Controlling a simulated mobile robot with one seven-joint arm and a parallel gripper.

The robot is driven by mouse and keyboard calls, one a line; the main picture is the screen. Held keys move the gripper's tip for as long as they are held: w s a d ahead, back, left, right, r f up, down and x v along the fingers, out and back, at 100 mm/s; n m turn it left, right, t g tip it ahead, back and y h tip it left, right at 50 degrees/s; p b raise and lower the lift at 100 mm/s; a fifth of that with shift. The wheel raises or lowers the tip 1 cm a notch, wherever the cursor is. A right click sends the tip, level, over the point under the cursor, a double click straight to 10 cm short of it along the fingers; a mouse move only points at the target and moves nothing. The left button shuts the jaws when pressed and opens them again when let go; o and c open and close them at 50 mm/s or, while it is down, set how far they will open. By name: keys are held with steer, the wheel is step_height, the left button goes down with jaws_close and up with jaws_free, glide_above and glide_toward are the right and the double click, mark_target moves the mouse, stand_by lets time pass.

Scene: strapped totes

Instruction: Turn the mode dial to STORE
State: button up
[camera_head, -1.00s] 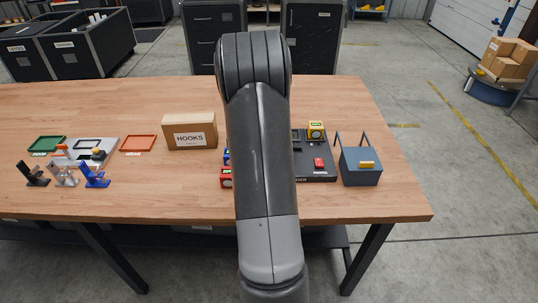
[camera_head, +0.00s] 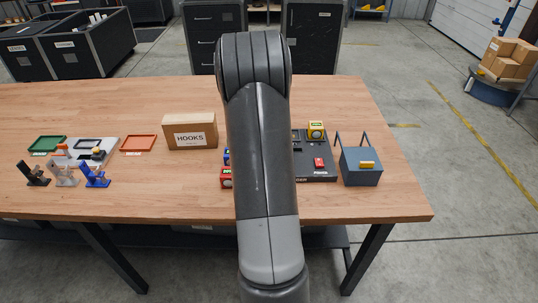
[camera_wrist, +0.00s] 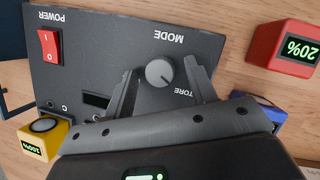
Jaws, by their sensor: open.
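The mode dial (camera_wrist: 160,73) is a round grey knob on a dark panel (camera_wrist: 95,45), under the upside-down word MODE in the wrist view. Letters reading TORE show beside it, close to the right finger. Where the dial points is too small to tell surely. My gripper (camera_wrist: 159,68) is open, with one finger on each side of the dial; I cannot tell whether either touches it. In the head view my arm hides the dial and gripper, and only the right part of the dark panel (camera_head: 320,176) shows.
A red POWER switch (camera_wrist: 48,46) is on the panel. A yellow cube (camera_wrist: 42,137) reading 100%, a red cube (camera_wrist: 284,48) reading 20% and a blue cube (camera_wrist: 270,112) are close by. A blue-grey box (camera_head: 361,174) stands right of the panel, a HOOKS carton (camera_head: 190,131) left.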

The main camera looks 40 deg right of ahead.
steer(key=a+v, duration=0.1)
steer(key=v, duration=0.9)
steer(key=shift+w+d+r, duration=0.2)
steer(key=shift+d+r, duration=0.2)
steer(key=shift+d, duration=0.1)
steer(key=s+a+r+n+t+h, duration=0.1)
steer(key=a+r+t, duration=0.1)
steer(key=a+r, duration=0.35)
steer(key=s+a+r+t, duration=0.1)
steer(key=s+a+r, duration=0.1)
steer(key=a, duration=0.6)
steer(key=s+a+r+n+t+h, duration=0.1)
steer(key=a+r+t, duration=0.15)
steer(key=a, duration=0.45)
steer(key=s+a+n+t+y, duration=0.1)
steer(key=s+a+t, duration=0.3)
steer(key=s+a, duration=0.9)
steer(key=shift+a+f+n, duration=0.3)
steer(key=shift+a+n, duration=0.3)
steer(key=shift+a, duration=0.65)
steer(key=shift+o, duration=0.2)
steer(key=shift+s+t, duration=0.1)
steer(key=shift+t, duration=0.15)
